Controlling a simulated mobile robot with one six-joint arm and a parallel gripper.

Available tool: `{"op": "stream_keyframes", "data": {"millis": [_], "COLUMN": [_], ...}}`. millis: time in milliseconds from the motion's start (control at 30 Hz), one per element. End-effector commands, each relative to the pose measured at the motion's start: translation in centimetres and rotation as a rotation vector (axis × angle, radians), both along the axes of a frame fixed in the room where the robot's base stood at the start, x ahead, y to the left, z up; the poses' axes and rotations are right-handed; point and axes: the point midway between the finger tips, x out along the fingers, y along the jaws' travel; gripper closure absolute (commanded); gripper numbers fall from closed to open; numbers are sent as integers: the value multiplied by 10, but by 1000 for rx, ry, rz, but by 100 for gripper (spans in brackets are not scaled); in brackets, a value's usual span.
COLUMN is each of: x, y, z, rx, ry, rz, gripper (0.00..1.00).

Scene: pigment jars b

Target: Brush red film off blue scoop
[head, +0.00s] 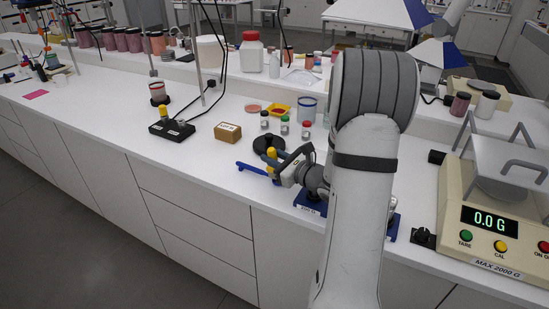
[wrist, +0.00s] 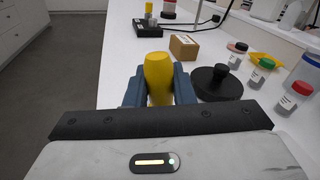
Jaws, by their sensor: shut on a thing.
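My gripper (head: 276,172) is low over the white bench, and its blue fingers (wrist: 159,88) are shut on a yellow handle (wrist: 158,72). The handle, probably the brush's, stands upright between the fingers and also shows in the head view (head: 271,156). Its lower end is hidden, so I cannot tell what it touches. A blue thing, likely the blue scoop (head: 249,167), shows just left of my gripper in the head view, near the bench's front edge. It is hidden in the wrist view. I cannot make out any red film on it.
A black lidded pot or weight (wrist: 218,83) stands close to the right of my gripper. Small jars (wrist: 262,70), a yellow tray (head: 279,110) and a cardboard box (head: 228,132) stand behind. The bench is clear to the left; its front edge is near.

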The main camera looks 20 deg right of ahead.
Motion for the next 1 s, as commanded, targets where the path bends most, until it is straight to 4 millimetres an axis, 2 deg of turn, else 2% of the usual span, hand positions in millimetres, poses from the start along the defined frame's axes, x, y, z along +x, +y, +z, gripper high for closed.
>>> {"op": "stream_keyframes", "data": {"millis": [1000], "x": [-4], "y": [-4], "z": [1], "rx": [0], "ry": [0], "rz": [-2], "gripper": [100]}}
